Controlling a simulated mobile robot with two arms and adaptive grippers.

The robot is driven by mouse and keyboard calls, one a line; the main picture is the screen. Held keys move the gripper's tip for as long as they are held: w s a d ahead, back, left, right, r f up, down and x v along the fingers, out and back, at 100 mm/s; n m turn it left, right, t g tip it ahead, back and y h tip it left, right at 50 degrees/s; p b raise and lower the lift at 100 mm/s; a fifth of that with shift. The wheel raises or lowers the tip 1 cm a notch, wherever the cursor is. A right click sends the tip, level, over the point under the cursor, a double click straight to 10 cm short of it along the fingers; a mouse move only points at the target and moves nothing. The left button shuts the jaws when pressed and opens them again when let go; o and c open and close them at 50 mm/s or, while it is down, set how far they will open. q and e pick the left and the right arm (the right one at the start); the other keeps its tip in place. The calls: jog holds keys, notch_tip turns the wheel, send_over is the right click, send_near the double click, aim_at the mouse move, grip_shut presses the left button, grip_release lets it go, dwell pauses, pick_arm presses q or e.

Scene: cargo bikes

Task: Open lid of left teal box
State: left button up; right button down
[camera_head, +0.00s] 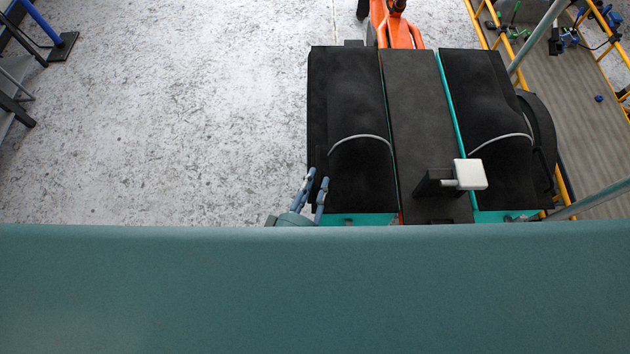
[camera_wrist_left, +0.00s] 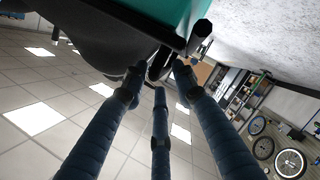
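The left teal box (camera_head: 358,219) is on the left side of the cargo bike. Its black lid (camera_head: 357,110) lies flat, with a thin light strap line across it. The box shows teal at the top of the left wrist view (camera_wrist_left: 172,16), beside a dark edge. My left gripper (camera_head: 313,188) is at the lid's near left corner, its blue fingers apart. In the left wrist view its fingertips (camera_wrist_left: 159,76) are spread near a black part (camera_wrist_left: 158,64) under the box edge; I cannot tell whether they touch it. My right gripper is not in view.
A black centre panel (camera_head: 428,110) with a white-ended block (camera_head: 470,174) separates the left box from a second black-lidded box (camera_head: 487,100). The bike's orange frame (camera_head: 397,25) is at the far end. Yellow railing (camera_head: 487,35) runs on the right.

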pick_arm(q)
jog(key=shift+w+d+f, duration=0.1)
jog(key=shift+w, duration=0.3)
jog(key=shift+c, duration=0.5)
grip_shut()
